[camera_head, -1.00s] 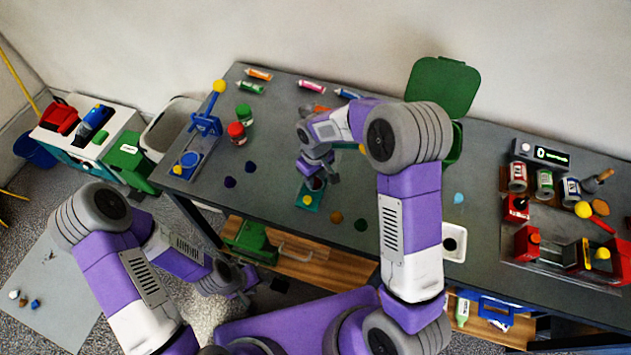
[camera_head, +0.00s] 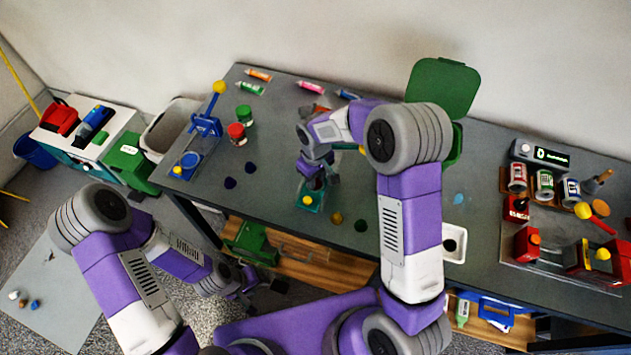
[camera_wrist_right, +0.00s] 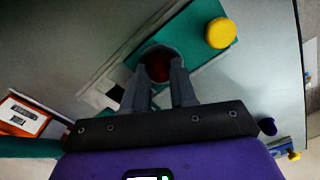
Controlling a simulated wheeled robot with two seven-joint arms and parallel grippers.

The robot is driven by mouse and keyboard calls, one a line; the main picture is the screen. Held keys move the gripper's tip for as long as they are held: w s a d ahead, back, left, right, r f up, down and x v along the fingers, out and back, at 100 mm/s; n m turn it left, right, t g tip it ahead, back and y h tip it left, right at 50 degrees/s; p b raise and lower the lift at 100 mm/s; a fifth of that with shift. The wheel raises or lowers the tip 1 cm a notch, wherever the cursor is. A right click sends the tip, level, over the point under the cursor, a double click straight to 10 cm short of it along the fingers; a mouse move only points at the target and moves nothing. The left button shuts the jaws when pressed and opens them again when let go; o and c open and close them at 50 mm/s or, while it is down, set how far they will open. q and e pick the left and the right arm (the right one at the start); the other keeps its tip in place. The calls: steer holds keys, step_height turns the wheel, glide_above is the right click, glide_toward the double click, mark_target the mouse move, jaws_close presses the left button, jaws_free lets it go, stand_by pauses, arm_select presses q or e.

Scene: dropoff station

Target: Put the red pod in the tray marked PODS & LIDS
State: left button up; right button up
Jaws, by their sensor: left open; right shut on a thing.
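My right gripper (camera_head: 322,182) is low over a teal block with a yellow knob (camera_head: 309,201) near the table's front middle. In the right wrist view, its fingers (camera_wrist_right: 158,88) are closed about a dark, round piece with a red top (camera_wrist_right: 157,66), which looks like the red pod. It sits at the edge of the teal block (camera_wrist_right: 190,35); I cannot tell whether it is clear of it. My left gripper (camera_head: 250,292) is open and empty, below the table's front edge. I cannot read a PODS & LIDS mark on any tray.
An orange-framed piece with a white label (camera_wrist_right: 22,117) lies beside the gripper. A white holder (camera_head: 454,243) and red machines (camera_head: 527,243) are to the right. Several small discs lie nearby.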

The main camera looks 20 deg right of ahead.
steer(key=shift+r, duration=0.15)
steer(key=shift+r+p, duration=1.8)
steer(key=shift+r, duration=0.55)
